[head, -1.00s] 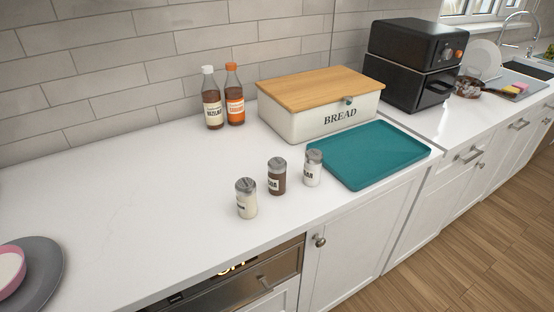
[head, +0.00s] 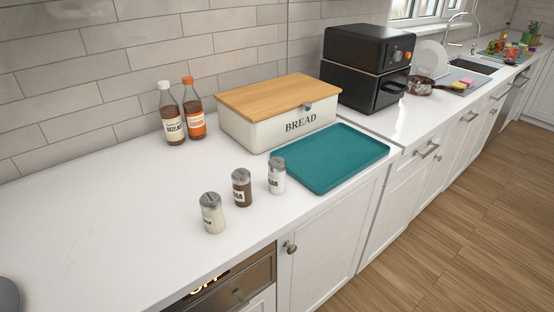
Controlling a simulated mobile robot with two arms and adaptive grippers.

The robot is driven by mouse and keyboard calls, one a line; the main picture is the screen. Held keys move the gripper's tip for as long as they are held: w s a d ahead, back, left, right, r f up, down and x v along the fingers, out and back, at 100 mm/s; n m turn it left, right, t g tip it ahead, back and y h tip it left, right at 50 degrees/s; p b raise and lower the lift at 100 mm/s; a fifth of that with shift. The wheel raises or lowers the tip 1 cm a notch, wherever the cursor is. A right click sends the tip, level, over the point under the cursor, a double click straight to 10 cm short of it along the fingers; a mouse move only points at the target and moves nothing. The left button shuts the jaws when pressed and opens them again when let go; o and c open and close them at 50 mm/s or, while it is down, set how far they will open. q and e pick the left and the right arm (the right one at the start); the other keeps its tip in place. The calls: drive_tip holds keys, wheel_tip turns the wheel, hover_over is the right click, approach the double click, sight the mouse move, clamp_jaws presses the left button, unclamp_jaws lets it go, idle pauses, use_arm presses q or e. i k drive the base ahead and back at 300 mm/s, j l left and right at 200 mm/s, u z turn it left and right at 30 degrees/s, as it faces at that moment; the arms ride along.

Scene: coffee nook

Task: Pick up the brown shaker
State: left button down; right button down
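The brown shaker (head: 241,189) stands upright on the white counter, with a grey lid and a pale label. It is the middle one of a row of three. A cream shaker (head: 211,214) stands to its left and nearer, and a white shaker (head: 276,176) to its right. They stand close together but apart. Neither of my grippers is in the head view.
A teal tray (head: 335,160) lies right of the shakers. Behind are a bread box (head: 285,132) with a wooden lid and two syrup bottles (head: 183,114). A black air fryer (head: 365,70) stands further right. The counter left of the shakers is clear.

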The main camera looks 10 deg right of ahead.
sight(241, 177)
drive_tip(key=u, duration=1.9)
drive_tip(key=l+z, duration=0.1)
drive_tip(key=z, duration=1.75)
drive_tip(key=i+j+u, duration=0.3)
